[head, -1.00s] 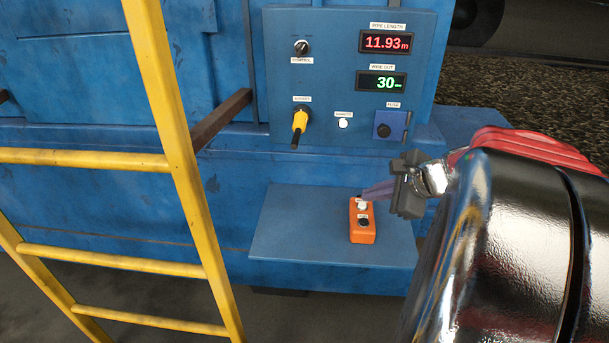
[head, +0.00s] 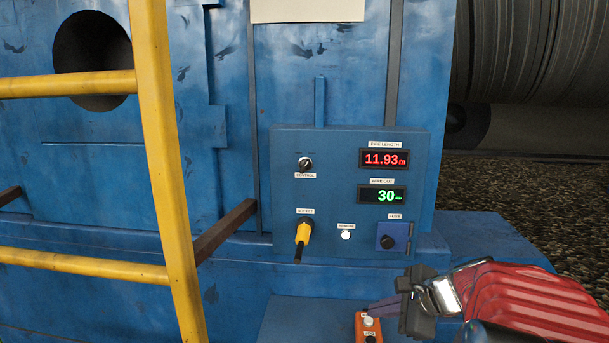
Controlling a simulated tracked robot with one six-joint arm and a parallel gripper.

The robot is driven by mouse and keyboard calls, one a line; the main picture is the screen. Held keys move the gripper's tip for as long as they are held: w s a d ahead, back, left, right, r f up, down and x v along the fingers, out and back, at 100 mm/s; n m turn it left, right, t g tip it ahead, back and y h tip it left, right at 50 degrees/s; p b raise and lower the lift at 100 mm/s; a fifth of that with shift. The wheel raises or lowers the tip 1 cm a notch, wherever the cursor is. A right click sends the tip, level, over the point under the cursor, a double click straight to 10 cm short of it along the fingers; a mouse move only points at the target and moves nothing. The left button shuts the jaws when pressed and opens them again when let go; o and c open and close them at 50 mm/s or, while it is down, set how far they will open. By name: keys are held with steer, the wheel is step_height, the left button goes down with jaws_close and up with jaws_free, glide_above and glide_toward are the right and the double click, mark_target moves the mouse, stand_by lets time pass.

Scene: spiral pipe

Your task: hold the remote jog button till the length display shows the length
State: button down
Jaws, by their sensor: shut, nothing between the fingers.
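The orange remote (head: 361,327) lies on the blue shelf (head: 290,322) at the bottom of the head view, partly cut off by the picture's lower edge. It has a pale button on top and a dark one below it. My gripper (head: 374,308) is shut, with its fingertips pointing left at the remote's upper end, close to the pale button. I cannot tell whether they touch it. The red pipe length display (head: 384,159) reads 11.93 m. The green wire out display (head: 382,195) reads 30.
The blue control panel (head: 285,180) carries a control knob (head: 305,163), a yellow plug in a socket (head: 303,233), a white remote lamp or button (head: 346,235) and a fuse box (head: 395,238). A yellow ladder (head: 160,150) stands at left. A large ribbed pipe (head: 540,50) lies behind right.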

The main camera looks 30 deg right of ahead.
stand_by(0.9)
steer(key=s+a+n+g, duration=0.1)
steer(key=s+a+n, duration=0.3)
steer(key=a+n, duration=0.8)
steer(key=s+a+r+n+g+h, duration=0.1)
steer(key=s+a+n, duration=0.4)
steer(key=a+n, duration=0.8)
steer(key=shift+a+n+g, duration=0.3)
steer(key=shift+a+g, duration=0.5)
steer(key=shift+a, duration=0.3)
